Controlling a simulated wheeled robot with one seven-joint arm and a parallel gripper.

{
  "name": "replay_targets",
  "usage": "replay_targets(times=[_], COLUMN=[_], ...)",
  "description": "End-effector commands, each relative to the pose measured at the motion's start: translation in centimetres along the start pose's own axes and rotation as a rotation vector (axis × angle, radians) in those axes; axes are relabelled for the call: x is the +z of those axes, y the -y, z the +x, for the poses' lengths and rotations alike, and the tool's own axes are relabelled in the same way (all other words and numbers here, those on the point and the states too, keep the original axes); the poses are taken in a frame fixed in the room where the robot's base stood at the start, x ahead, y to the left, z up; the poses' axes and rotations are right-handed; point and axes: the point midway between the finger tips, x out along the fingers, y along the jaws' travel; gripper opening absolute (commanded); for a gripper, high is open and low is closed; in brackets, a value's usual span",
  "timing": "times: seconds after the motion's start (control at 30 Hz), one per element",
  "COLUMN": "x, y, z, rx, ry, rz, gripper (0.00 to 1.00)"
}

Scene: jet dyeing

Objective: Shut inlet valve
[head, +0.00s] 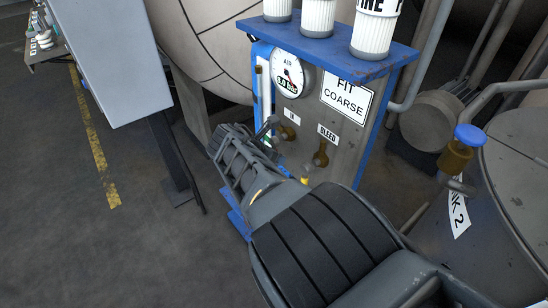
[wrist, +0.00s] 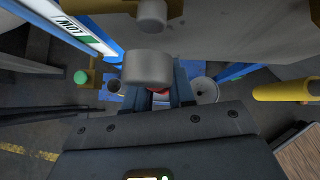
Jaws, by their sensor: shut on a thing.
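The inlet valve (head: 287,133) is a small brass fitting under the IN label on the grey panel. My gripper (head: 268,130) reaches it from the left and below. In the wrist view, a grey rounded handle end (wrist: 148,67) sits at the jaws (wrist: 158,88), below a brass body at the top edge. The jaws are shut on this handle; a little red shows between the fingers. My gripper hides part of the valve, and the handle's exact angle is unclear.
The brass bleed valve (head: 320,155) is close on the right, under its BLEED label (head: 327,133). A round air gauge (head: 288,75) is above. White canisters (head: 318,15) stand on the blue shelf. A tank (head: 500,200) is at right; open floor lies left.

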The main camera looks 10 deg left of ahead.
Motion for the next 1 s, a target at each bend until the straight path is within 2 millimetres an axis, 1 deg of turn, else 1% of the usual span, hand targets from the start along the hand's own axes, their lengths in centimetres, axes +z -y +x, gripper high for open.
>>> replay_targets(times=[0.23,0.27,0.43,0.47,0.77,0.87,1.0], x=[-0.2,-0.2,-0.2,-0.1,0.0,0.2,0.3], y=[0.2,0.2,0.1,0.1,0.1,0.0,0.1], z=[0.1,0.1,0.1,0.1,-0.2,-0.9,-2.5], rx=[-0.004,-0.004,-0.002,-0.002,-0.001,0.000,-0.001], ry=[-0.004,-0.004,-0.002,-0.002,-0.001,-0.001,-0.001], rz=[-0.001,-0.001,0.000,0.000,0.000,0.000,-0.001], gripper=[0.00,0.27,0.43,0.45,0.45,0.45,0.45])
